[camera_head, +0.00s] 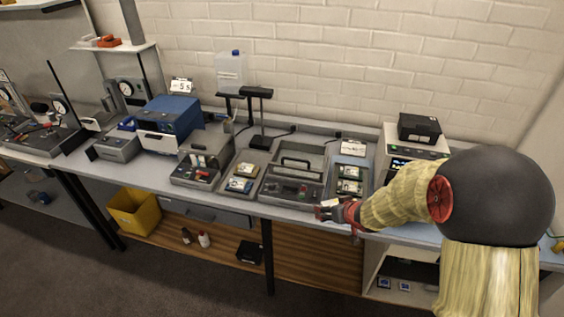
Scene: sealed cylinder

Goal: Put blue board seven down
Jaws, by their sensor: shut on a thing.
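My gripper (328,211) is at the front edge of the bench, in front of the right-hand grey tray. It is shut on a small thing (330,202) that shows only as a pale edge. Its colour and any number cannot be made out, so I cannot tell from this view whether it is blue board seven. Two small boards (349,186) lie in the grey tray behind my gripper. Other boards (241,184) lie in a tray further left. Two small bluish squares (384,283) are on the low shelf at the right.
A grey case with a handle (297,163) stands between the trays. A blue-topped machine (170,115) and a lamp-like stand (258,120) are further left. A black box (418,128) sits on a device at the right. A yellow bin (133,210) is under the bench.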

